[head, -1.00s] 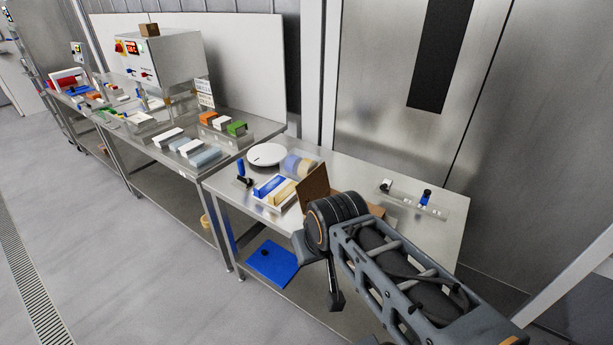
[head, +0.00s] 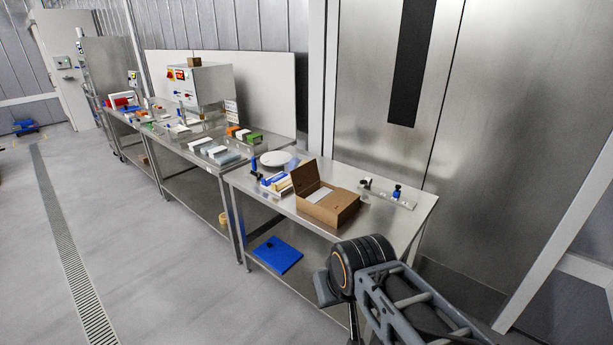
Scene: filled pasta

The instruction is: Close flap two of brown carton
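The brown carton (head: 343,211) sits on the near steel table in the head view. One brown flap (head: 306,178) stands up at its left side. The top is at least partly open, with something pale (head: 320,195) showing inside; I cannot tell which flap is flap two. My arm is at the lower right, in front of the table and apart from the carton. A grey part at its end (head: 327,290) shows below the table top, but the fingertips cannot be made out.
A white round plate (head: 276,158) and a tray of blue and yellow items (head: 277,183) lie left of the carton. A strip with small dark and blue pieces (head: 388,194) lies to its right. A blue panel (head: 277,255) rests on the lower shelf. The table's front edge is clear.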

